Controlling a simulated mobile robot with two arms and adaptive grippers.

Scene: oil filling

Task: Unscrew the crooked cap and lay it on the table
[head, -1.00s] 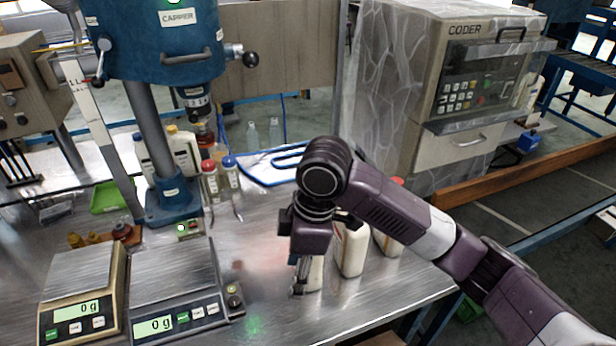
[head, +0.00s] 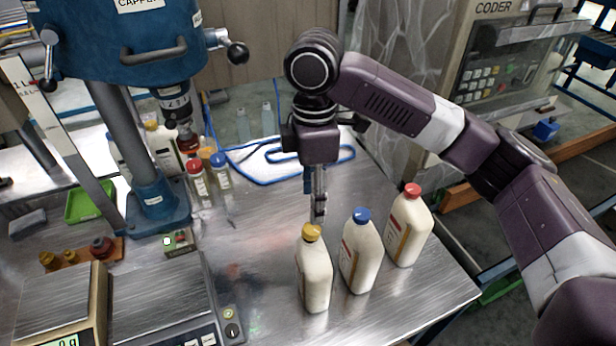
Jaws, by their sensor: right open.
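Three cream bottles stand upright on the metal table (head: 262,250). The left bottle (head: 315,275) has a yellow cap (head: 312,232) that looks slightly tilted. The middle bottle (head: 358,258) has a blue cap (head: 361,215), and the right bottle (head: 408,234) has a red cap (head: 412,190). My right gripper (head: 319,210) points down just above or behind the yellow cap in the picture. It is open with nothing held; its fingers overlap edge-on, and I cannot tell the exact gap to the cap. My left gripper is not in view.
The blue capper (head: 130,50) stands at the left, with small bottles by its column. Scales (head: 165,300) and a small control box (head: 179,242) are at front left. A blue-edged white mat (head: 262,165) lies behind. The coder (head: 490,75) is at back right.

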